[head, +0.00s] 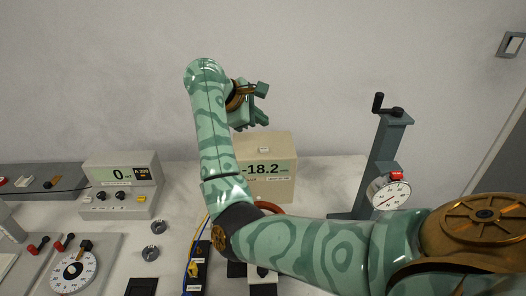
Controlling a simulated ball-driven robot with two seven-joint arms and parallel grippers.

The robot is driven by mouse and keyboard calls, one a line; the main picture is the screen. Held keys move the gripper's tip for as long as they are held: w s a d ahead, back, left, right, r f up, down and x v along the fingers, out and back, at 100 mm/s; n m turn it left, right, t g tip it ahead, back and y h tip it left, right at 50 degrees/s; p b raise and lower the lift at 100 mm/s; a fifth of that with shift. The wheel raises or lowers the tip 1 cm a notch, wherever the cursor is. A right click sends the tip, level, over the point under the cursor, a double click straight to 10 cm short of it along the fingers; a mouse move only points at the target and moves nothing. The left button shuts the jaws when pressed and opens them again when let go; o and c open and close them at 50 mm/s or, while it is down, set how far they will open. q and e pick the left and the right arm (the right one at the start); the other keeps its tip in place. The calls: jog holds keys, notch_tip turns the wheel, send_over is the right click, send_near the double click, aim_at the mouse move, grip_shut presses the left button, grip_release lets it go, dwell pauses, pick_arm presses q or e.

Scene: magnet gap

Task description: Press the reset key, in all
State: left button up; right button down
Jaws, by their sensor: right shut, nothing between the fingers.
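My right gripper (258,112) is shut and empty, held in the air above and slightly left of a beige meter box (284,183) that reads -18.2. A small pale key (264,150) sits on top of that box, below the gripper and apart from it. A red cap (396,175) sits on top of a round dial gauge (390,194) to the right. No label that I can read says which is the reset key. My right forearm hides the lower part of the box. My left gripper is not in view.
A grey meter (120,172) reading 0 with knobs stands at the left. A dial panel (72,272), two small round knobs (153,254) and a yellow-black block (197,268) with cables are nearer. A grey crank stand (380,150) rises at the right.

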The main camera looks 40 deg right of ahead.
jog(key=b, duration=0.2)
send_over(260, 150)
notch_tip(260, 150, down, 5)
jog(key=shift+d+r, duration=0.1)
jog(key=shift+r, duration=0.1)
jog(key=shift+f+b, duration=0.55)
jog(key=shift+f, duration=0.15)
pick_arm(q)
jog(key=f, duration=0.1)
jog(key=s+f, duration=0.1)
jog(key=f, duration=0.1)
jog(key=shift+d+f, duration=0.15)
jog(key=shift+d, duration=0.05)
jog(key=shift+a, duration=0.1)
pick_arm(e)
jog(key=shift+r, duration=0.1)
pick_arm(q)
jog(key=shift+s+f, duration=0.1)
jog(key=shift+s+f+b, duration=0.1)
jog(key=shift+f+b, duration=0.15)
jog(key=shift+b, duration=0.1)
pick_arm(e)
jog(key=shift+f, duration=0.4)
